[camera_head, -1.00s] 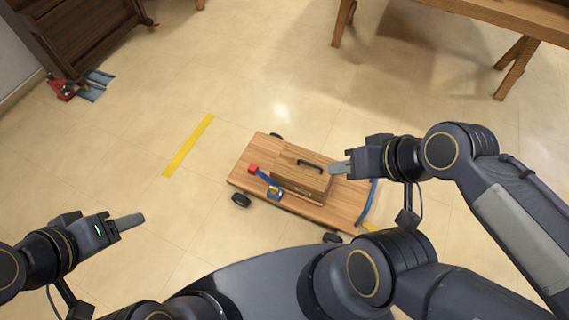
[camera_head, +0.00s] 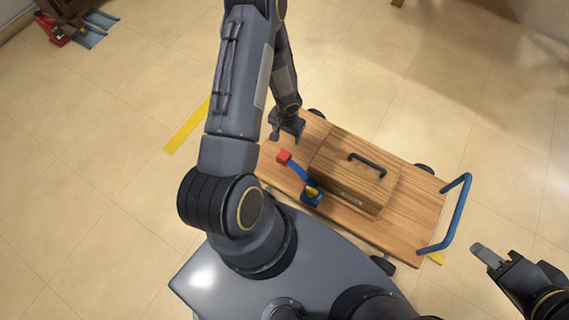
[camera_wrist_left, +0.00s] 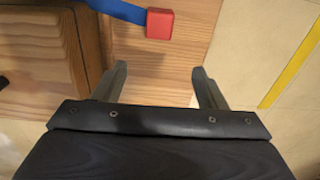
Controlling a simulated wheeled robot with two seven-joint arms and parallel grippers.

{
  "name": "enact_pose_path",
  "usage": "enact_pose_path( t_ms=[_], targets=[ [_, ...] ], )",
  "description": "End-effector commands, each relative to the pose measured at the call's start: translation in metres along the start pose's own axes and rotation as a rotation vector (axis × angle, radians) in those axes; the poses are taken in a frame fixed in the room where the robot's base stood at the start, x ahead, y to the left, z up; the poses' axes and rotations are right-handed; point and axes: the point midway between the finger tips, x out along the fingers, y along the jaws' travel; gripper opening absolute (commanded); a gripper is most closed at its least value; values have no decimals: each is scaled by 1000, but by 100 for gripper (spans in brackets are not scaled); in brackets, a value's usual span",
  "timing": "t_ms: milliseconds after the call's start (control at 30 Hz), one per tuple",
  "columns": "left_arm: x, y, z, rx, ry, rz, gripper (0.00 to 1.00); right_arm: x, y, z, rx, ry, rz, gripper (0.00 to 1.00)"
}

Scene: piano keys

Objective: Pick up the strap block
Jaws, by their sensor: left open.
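The strap block is a small red block (camera_head: 284,156) at the end of a blue strap (camera_head: 299,173), on the wooden cart (camera_head: 415,205). My left gripper (camera_head: 286,135) is open and empty over the cart's left end, just behind the block. In the left wrist view the red block (camera_wrist_left: 160,23) appears ahead of the two spread fingers (camera_wrist_left: 159,72), roughly centred between them and apart from them. My right gripper (camera_head: 482,251) is off the cart's right side, near the lower right; its jaw gap is not clear.
A wooden box (camera_head: 348,178) with a dark handle sits on the cart beside the strap. A blue push handle (camera_head: 456,215) rises at the cart's right. Open floor surrounds the cart.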

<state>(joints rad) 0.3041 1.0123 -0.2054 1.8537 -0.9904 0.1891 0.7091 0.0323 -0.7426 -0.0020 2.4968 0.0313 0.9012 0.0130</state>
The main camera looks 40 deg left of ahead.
Motion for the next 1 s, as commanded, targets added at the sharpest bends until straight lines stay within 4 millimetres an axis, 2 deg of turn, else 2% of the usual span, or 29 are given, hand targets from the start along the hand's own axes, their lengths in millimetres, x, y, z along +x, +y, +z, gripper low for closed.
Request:
enact_pose_path(
  t_ms=[33,100,200,467,700,800,1000],
  targets=[
    [32,4,8,15,-18,7,65,12,6,6,0,0,0,36],
    [49,7,13,25,-27,15,65,16,7,8,0,0,0,36],
    [65,9,18,33,-35,21,65,19,9,10,0,1,0,36],
    [94,8,20,34,-36,22,65,30,14,15,0,1,0,36],
    [130,4,23,36,-37,22,65,45,21,22,0,1,0,36],
    [136,4,23,34,-36,22,65,47,22,24,0,1,0,36],
    [136,4,23,34,-35,22,65,46,21,23,0,1,0,36]
  ],
)
